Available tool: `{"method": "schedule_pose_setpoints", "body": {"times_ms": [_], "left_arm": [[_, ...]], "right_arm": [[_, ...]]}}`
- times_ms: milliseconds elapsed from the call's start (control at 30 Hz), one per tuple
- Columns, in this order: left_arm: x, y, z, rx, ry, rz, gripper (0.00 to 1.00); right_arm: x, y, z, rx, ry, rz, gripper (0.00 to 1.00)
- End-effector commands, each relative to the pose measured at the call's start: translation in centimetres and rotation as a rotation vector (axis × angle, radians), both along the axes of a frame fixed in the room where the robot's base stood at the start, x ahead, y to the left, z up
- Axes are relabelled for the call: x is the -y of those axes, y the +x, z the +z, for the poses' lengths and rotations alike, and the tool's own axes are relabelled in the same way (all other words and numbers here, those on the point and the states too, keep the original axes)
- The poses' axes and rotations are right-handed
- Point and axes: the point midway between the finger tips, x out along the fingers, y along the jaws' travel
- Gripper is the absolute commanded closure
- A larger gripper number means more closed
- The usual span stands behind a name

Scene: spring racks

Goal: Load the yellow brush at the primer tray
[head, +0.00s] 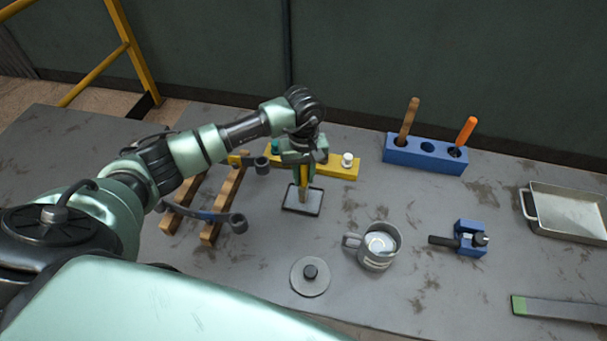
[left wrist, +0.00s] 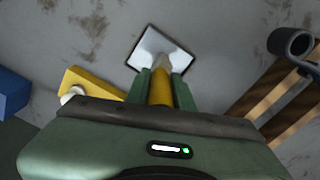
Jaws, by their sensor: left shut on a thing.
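My left gripper (head: 303,172) is shut on the yellow brush (head: 303,182), which it holds upright with the bristle end down. The primer tray (head: 314,210) is a small dark-rimmed square tray on the table, directly under the brush. In the left wrist view the yellow handle (left wrist: 160,88) sits between the fingers, and the brush tip (left wrist: 161,62) shows over the pale inside of the tray (left wrist: 146,45). I cannot tell for certain whether the bristles touch the tray's surface. My right gripper is not in view.
A yellow block (head: 343,168) with a white knob stands behind the tray. Wooden rails (head: 222,205) with dark springs lie to the left. A grey mug (head: 377,250), a round disc (head: 310,284), a blue clamp (head: 470,238), a blue holder (head: 424,154) and a metal pan (head: 567,213) stand around.

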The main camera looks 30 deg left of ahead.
Motion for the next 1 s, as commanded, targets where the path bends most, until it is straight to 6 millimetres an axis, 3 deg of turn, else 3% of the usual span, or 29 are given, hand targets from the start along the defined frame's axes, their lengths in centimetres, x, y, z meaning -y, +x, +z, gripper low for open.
{"method": "schedule_pose_setpoints", "body": {"times_ms": [1000], "left_arm": [[0.02,0.01,-0.12,0.000,0.000,0.000,1.00]], "right_arm": [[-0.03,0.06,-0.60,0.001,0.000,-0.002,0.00]]}}
